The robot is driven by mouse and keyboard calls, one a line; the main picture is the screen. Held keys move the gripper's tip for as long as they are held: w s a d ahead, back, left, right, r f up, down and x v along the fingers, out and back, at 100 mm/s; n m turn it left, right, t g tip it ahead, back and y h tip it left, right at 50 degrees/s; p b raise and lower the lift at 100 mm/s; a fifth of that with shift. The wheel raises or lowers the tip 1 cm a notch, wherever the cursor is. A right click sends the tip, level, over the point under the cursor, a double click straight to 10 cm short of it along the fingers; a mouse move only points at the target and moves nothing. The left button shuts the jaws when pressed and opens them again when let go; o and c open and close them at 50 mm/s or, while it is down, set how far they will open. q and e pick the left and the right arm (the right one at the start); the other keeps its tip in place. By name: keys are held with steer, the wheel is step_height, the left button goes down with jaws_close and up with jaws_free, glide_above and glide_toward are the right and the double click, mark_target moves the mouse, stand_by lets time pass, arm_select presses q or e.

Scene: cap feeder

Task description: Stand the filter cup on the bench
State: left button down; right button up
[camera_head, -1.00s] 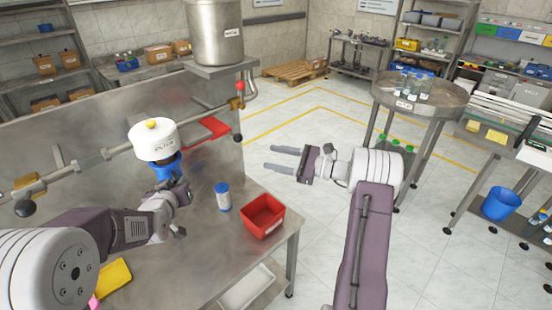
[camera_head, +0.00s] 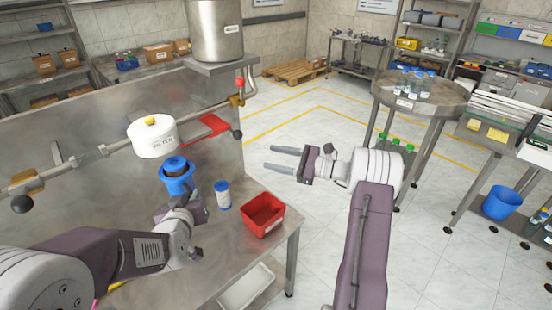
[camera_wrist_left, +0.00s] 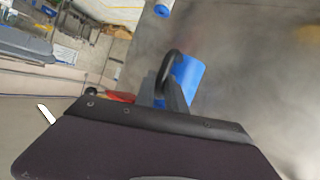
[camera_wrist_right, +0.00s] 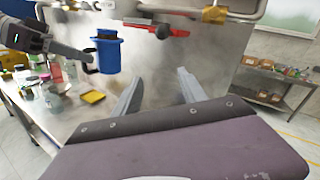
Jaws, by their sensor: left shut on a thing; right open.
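The blue filter cup (camera_head: 177,182) is held upright in the air, below and slightly right of the white filter housing (camera_head: 152,138). Something dark shows inside its open top. My left gripper (camera_head: 180,195) is shut on the cup's handle side; the exact grip is partly hidden. In the left wrist view the cup (camera_wrist_left: 188,76) sits at the fingers beside a dark curved handle. In the right wrist view the cup (camera_wrist_right: 109,56) hangs clear above the bench. The steel bench (camera_head: 222,250) lies below. My right gripper (camera_head: 286,158) is open and empty, off the bench's right side.
A white and blue canister (camera_head: 222,195) and a red bin (camera_head: 264,214) stand on the bench, right of the cup. A yellow tray (camera_wrist_right: 93,96) lies on the bench. A pipe with a red lever (camera_head: 205,126) runs along the back panel. Bare bench lies before the bin.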

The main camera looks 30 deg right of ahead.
arm_select(q)
steer(key=shift+s+d, duration=0.2)
steer(key=shift+s, duration=0.35)
steer(key=shift+s+d, duration=0.15)
steer(key=shift+s, duration=0.35)
